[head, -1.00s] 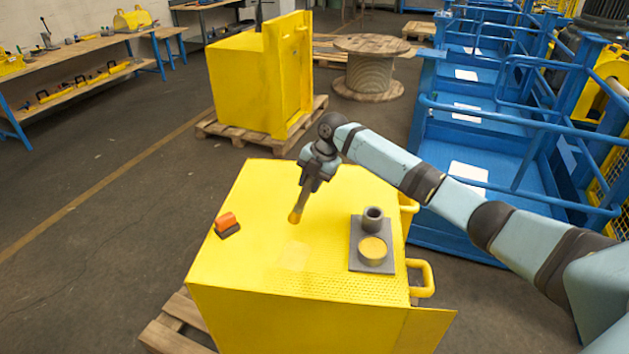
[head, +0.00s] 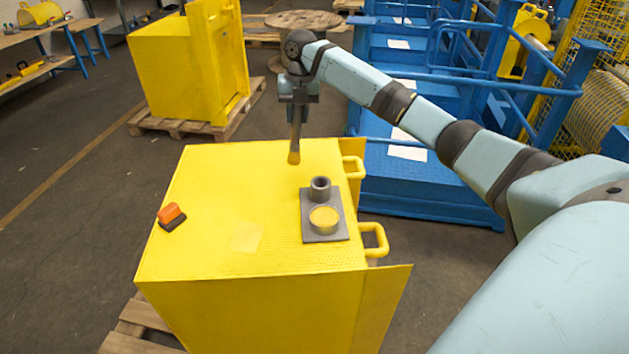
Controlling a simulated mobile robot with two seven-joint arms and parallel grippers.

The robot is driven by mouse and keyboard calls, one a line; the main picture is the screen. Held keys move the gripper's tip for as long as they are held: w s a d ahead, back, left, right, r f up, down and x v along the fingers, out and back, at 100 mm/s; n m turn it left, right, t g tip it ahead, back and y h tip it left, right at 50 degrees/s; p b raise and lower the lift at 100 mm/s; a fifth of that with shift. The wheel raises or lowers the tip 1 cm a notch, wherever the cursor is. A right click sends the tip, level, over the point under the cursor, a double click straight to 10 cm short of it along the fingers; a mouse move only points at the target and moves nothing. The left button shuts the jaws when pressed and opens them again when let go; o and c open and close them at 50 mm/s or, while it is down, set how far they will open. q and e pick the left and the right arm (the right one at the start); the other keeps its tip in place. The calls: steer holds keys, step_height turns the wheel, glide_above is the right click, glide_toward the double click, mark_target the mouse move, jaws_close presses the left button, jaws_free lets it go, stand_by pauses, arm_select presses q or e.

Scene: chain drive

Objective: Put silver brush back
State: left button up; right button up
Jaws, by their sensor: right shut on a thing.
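The brush has a grey-brown shaft and a yellow-brown tip, held above the far part of the yellow cabinet top (head: 215,190). A grey plate (head: 336,236) lies on the right side of that top. It carries an upright grey hollow cup (head: 320,189) and a round tin with yellow content (head: 324,219). The brush is behind and left of the cup, apart from it. My left gripper is not in view.
An orange and dark block (head: 172,216) lies near the top's left edge. A pale yellow square (head: 247,238) lies near the middle front. Yellow handles (head: 376,240) stick out on the right side. Blue railed platforms (head: 430,190) stand behind at right.

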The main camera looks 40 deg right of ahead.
steer(key=s+d+r+n+h, duration=0.1)
steer(key=s+d+r+n, duration=0.1)
steer(key=s+d+r, duration=0.3)
step_height(320, 180, down, 20)
steer(key=w+p, duration=0.1)
steer(key=w, duration=0.1)
steer(key=shift+d+h, duration=0.3)
steer(key=shift+f, duration=0.1)
steer(key=o, duration=0.9)
steer(key=shift+f, duration=0.1)
steer(key=shift+o, duration=0.2)
